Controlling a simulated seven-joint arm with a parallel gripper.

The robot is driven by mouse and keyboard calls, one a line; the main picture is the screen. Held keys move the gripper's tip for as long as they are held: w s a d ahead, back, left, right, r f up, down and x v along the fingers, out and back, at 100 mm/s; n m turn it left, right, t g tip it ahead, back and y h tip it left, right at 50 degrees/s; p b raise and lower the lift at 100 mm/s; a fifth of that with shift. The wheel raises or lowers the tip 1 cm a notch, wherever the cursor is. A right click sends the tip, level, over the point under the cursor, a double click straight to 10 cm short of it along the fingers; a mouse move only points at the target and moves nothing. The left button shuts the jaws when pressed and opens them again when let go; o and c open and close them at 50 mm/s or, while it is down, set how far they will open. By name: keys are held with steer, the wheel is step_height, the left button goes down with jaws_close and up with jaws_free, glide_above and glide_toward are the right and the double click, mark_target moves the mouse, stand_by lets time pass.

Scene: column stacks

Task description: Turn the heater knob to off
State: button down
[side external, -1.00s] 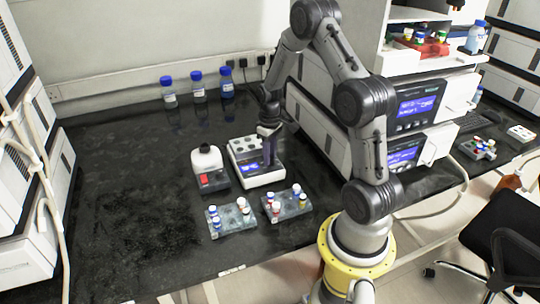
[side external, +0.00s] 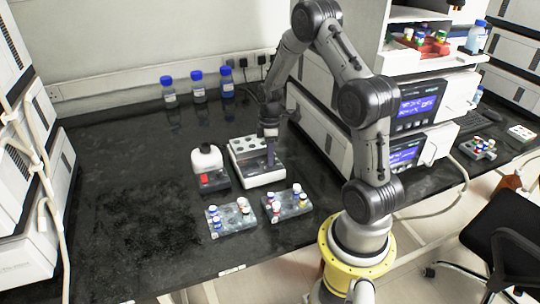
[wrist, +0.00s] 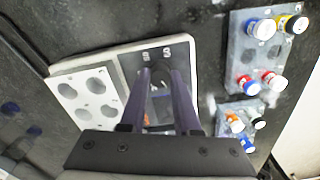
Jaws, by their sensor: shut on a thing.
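The heater (side external: 264,181) is a white box with a holed block at the back and a dark front panel. It also shows in the wrist view (wrist: 76,79). My gripper (side external: 271,163) points down at the front panel. In the wrist view, its two purple fingers (wrist: 161,76) are close together over the panel, shut on the knob (wrist: 160,90), which is mostly hidden between them. I cannot read the knob's angle. The panel's display looks dark in the side view.
A white bottle on a small dark device with a red switch (side external: 204,179) stands close left of the heater. Two vial racks (side external: 231,217) (side external: 287,205) stand in front. Blue-capped bottles (side external: 198,87) line the back. The left bench is clear.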

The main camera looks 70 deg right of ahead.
steer(key=shift+w+r, duration=0.1)
steer(key=shift+r, duration=0.05)
stand_by(0.3)
steer(key=c, duration=0.6)
jaws_free()
step_height(320, 180, up, 14)
steer(key=shift+f, duration=0.15)
